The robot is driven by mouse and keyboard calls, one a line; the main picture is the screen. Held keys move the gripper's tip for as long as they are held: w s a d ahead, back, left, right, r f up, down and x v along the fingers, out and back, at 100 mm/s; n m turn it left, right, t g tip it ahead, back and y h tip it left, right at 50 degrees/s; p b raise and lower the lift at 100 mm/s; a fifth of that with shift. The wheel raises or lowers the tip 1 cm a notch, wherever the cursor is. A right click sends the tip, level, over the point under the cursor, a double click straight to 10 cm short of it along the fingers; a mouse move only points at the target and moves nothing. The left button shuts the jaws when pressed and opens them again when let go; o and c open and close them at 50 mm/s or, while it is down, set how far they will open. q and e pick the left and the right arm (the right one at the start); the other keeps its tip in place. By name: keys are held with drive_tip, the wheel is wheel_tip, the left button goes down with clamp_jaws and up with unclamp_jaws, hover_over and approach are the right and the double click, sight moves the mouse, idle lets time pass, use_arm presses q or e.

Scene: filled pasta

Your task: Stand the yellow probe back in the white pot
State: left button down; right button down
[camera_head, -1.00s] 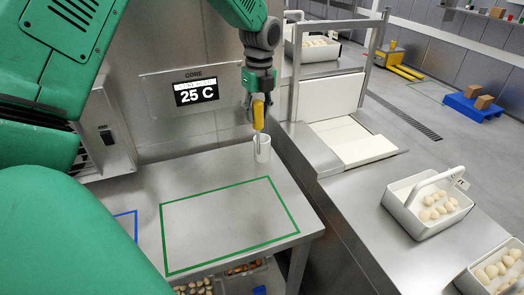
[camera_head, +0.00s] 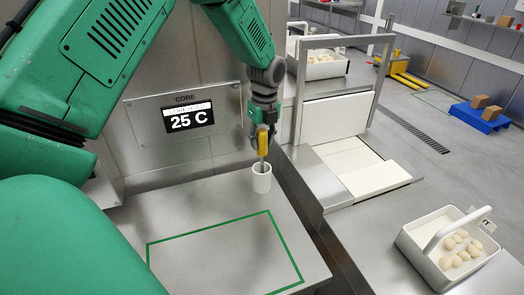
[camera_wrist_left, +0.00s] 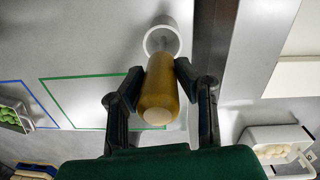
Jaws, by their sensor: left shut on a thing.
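The yellow probe (camera_head: 262,145) is held upright, or nearly so, in my left gripper (camera_head: 262,132), handle up and thin metal shaft down. The white pot (camera_head: 261,181) stands on the steel bench directly below it. The shaft reaches the pot's mouth; its tip is hidden, so I cannot tell how deep it is. In the left wrist view the yellow handle (camera_wrist_left: 160,88) lies between the two fingers of my left gripper (camera_wrist_left: 158,78), and the shaft runs towards the open mouth of the white pot (camera_wrist_left: 164,40). My right gripper is not in view.
A green outlined rectangle (camera_head: 268,214) on the bench in front of the pot is empty. A display reading 25 C (camera_head: 188,118) is on the wall behind. A handled white crate of pale pieces (camera_head: 405,241) stands on the right counter. A metal frame (camera_head: 297,97) rises right of the gripper.

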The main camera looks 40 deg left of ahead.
sight(262, 150)
use_arm(q)
wheel_tip(262, 150, down, 4)
drive_tip(key=shift+a+r, duration=0.1)
drive_tip(key=shift+r, duration=0.15)
drive_tip(key=shift+w+a+f, duration=0.1)
drive_tip(key=c, duration=1.2)
unclamp_jaws()
drive_tip(key=r, duration=0.8)
drive_tip(key=r+b, duration=0.1)
drive_tip(key=r, duration=0.3)
drive_tip(key=shift+w+d, duration=0.15)
drive_tip(key=shift+d, duration=0.2)
